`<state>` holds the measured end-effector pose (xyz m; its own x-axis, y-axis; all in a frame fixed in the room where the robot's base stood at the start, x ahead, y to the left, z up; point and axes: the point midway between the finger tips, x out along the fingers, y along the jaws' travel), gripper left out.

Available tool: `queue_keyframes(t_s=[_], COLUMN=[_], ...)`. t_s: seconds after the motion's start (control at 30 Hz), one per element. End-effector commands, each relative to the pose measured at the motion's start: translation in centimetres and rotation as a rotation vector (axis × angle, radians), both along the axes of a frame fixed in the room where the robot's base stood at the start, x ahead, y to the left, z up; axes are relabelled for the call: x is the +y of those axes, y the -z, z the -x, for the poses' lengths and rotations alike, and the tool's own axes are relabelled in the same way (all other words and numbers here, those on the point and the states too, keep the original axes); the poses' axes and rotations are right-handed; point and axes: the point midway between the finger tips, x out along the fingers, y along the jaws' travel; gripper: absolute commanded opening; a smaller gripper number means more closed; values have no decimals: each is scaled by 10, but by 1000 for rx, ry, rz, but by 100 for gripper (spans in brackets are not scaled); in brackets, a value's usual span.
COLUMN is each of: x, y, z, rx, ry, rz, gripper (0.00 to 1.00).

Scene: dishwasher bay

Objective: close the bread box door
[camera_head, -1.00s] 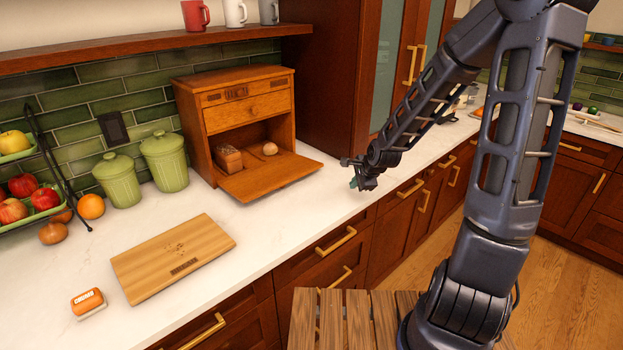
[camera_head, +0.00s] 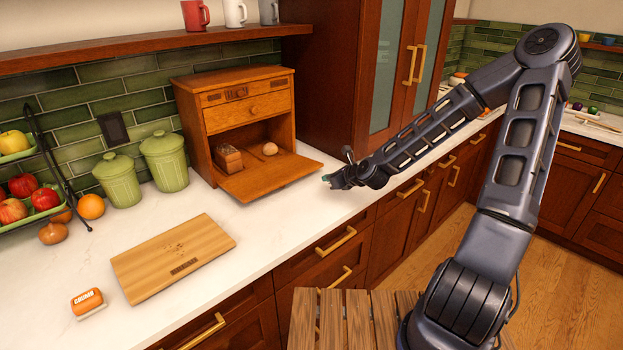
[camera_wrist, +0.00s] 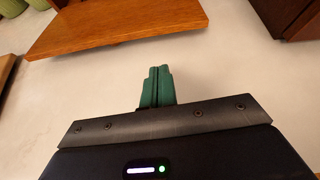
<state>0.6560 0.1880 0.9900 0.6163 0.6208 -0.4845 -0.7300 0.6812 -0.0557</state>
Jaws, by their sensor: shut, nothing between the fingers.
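The wooden bread box (camera_head: 245,120) stands on the counter against the green tiles. Its door (camera_head: 270,178) is hinged at the bottom and lies open, folded down flat toward the front.
A cutting board (camera_head: 172,256) and an orange-and-white item (camera_head: 88,302) lie on the counter front left. Green canisters (camera_head: 164,160) stand left of the box. A tall cabinet (camera_head: 345,75) rises to its right. The counter before the door is clear.

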Motion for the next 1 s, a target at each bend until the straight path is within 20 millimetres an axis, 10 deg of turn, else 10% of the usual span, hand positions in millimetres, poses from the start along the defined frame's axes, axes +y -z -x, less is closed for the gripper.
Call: queue_keyframes(t_s=[1.0], x=[53], y=[32], z=[-52], rx=[17], ry=[32], rz=[-61], gripper=[0])
